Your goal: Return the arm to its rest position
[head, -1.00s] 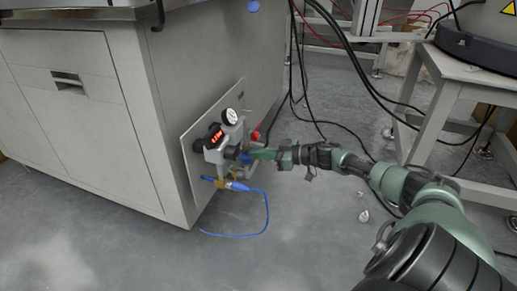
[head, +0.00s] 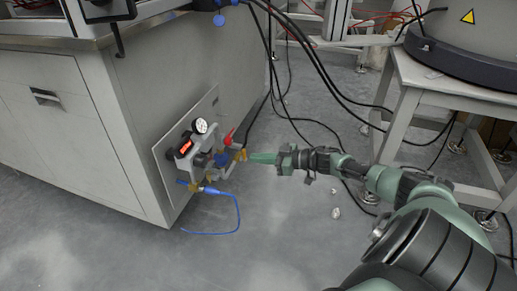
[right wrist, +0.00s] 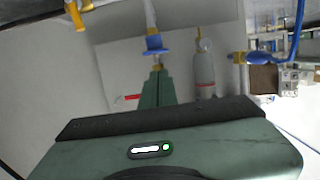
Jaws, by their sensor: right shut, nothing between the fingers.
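My right arm comes in from the right in the head view, stretched toward the wall panel. Its green gripper (head: 252,157) has its fingers together with nothing between them, just right of the panel's fittings. In the right wrist view the shut green fingers (right wrist: 157,72) point at the panel, with a blue fitting (right wrist: 155,45) beyond their tips. The head view does not show clearly how large the gap to the fittings is. My left gripper is not in view.
The panel (head: 162,160) on the cabinet side (head: 160,90) carries a gauge (head: 200,126), a red display (head: 183,147), a red handle (head: 229,137) and a blue hose (head: 238,212). Black cables and a grey stand (head: 395,120) are at the right.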

